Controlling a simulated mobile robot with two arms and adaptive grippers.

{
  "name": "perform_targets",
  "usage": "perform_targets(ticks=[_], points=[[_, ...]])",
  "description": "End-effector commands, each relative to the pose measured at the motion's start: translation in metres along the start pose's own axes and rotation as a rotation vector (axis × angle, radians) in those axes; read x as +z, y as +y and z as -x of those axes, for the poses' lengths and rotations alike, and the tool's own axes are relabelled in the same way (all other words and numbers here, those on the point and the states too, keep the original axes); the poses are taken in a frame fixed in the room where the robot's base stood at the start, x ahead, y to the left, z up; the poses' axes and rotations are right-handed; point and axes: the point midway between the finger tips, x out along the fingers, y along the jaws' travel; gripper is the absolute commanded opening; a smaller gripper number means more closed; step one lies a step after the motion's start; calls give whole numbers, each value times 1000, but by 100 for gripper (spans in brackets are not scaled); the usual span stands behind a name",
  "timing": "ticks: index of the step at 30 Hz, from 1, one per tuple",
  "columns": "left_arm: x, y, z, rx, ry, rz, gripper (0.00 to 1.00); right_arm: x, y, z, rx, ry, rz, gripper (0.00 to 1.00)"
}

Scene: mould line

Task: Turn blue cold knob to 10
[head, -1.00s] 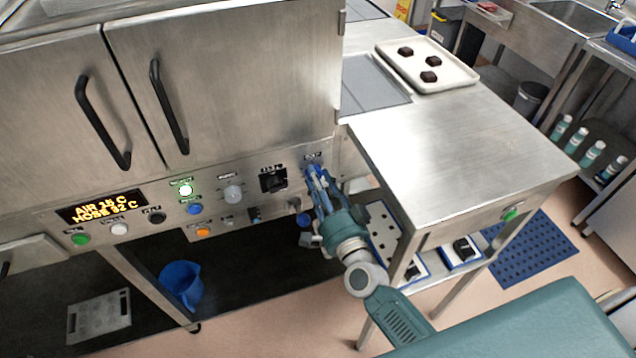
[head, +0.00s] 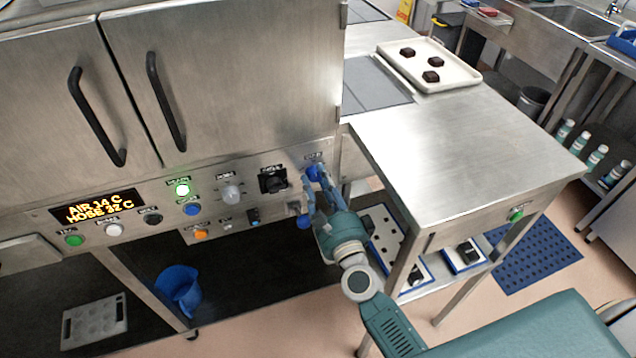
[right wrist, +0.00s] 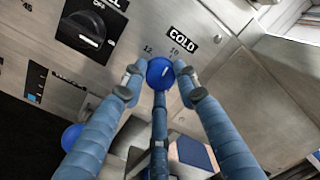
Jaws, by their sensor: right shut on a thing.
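The blue cold knob (head: 313,172) is on the steel panel at the right end of the control row. In the right wrist view the knob (right wrist: 160,73) sits below the COLD label, with the figures 12 and 10 above it. A short white mark on it points up and right, roughly toward 10. My right gripper (head: 315,184) is closed on the knob. In the right wrist view its blue fingers (right wrist: 161,82) hold the knob from both sides, with a third finger below. My left gripper is not in view.
The display (head: 98,207) reads AIR 14 C and HOSE 32 C. A black OFF switch (head: 273,180) is left of the knob. A steel table (head: 450,150) with a tray (head: 455,77) of dark pieces stands close on the right. A blue jug (head: 178,288) is below.

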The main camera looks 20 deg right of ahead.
Motion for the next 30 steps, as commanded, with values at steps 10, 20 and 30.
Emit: perform_targets(ticks=[10,20,30], points=[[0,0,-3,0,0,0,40,-4,-5,-1,-13,13,-111,4],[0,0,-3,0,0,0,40,-4,-4,-1,-12,15,-124,4],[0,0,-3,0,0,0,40,-3,-2,0,-7,13,-123,49]])
